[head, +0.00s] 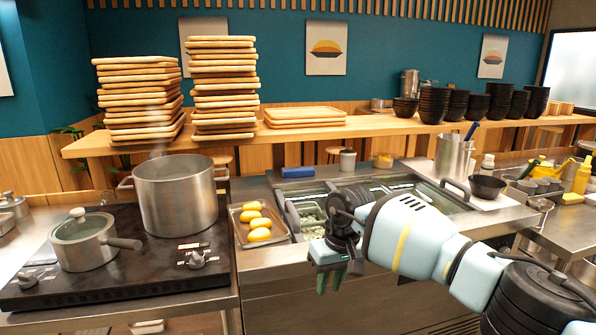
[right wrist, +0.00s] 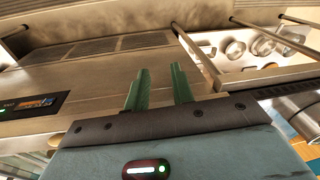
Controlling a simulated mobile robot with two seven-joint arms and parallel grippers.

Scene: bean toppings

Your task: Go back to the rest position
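My right gripper (head: 331,284) hangs in front of the steel counter in the head view, its arm reaching in from the right. In the right wrist view its two green fingers (right wrist: 161,72) stand apart with nothing between them. The gripper is open and empty. My left gripper does not show in either view.
A steel pot (head: 177,195) and a lidded saucepan (head: 83,242) stand on the black stove (head: 120,275) at left. A tray (head: 279,237) of yellow items lies beside the stove. Stacked boards (head: 224,90) and black bowls (head: 433,104) fill the shelf (head: 370,126). A small black bowl (head: 487,187) sits right.

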